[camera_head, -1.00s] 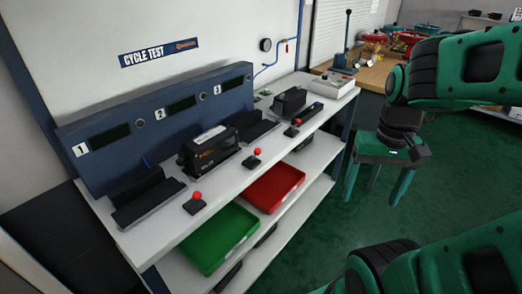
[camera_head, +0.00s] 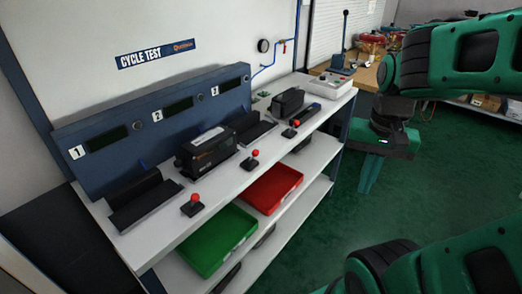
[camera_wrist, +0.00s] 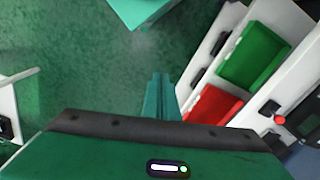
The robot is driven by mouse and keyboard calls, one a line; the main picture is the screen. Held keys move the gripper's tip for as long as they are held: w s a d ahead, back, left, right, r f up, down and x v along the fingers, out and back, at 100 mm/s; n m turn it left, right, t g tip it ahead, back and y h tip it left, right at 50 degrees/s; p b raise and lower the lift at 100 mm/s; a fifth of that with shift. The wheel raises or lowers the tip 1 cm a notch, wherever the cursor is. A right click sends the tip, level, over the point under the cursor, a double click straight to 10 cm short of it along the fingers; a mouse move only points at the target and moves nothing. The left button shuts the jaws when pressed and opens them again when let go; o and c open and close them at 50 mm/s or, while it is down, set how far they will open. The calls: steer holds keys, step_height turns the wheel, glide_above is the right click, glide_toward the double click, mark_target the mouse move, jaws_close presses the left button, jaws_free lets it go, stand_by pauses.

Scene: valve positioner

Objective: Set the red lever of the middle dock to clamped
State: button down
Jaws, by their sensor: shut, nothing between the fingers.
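The middle dock, marked 2, holds a black box-shaped unit (camera_head: 207,152). Its red-knobbed lever (camera_head: 255,154) stands on a small black base at the front of the bench top. The lever's exact setting is too small to tell. My gripper (camera_head: 366,186) hangs over the green floor, right of the bench and well apart from the lever. Its green fingers point down, are together and hold nothing. In the wrist view the fingers (camera_wrist: 160,80) also show together. A red knob (camera_wrist: 281,120) is at the right there; I cannot tell for sure which dock's lever it is.
Similar red levers stand at dock 1 (camera_head: 194,200) and dock 3 (camera_head: 294,124). A green tray (camera_head: 217,240) and a red tray (camera_head: 273,188) sit on the shelf below. A white box (camera_head: 325,86) stands at the bench's far end. Open floor lies right of the bench.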

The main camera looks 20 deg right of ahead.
mark_target(253, 157)
steer(key=w+a+r+m, duration=0.1)
steer(key=w+a+m, duration=0.3)
steer(key=w, duration=0.3)
steer(key=w+a+r+m+t, duration=0.1)
steer(key=w+a+r+m, duration=0.1)
steer(key=w+a+m, duration=0.2)
steer(key=w+a+r+m, duration=0.1)
steer(key=w+a+m, duration=0.3)
steer(key=w+m, duration=0.4)
steer(key=shift+w+a+r+t+h, duration=0.15)
steer(key=shift+w+a+t+h, duration=0.2)
steer(key=shift+w, duration=1.05)
step_height(253, 157, down, 10)
steer(key=w+d, duration=0.1)
steer(key=shift+w+a+r, duration=0.4)
steer(key=shift+w+a, duration=0.25)
steer(key=shift+a, duration=0.15)
steer(key=shift+w+a+r, duration=0.35)
steer(key=shift+w+a, duration=0.25)
steer(key=shift+a, duration=0.2)
steer(key=shift+d, duration=0.15)
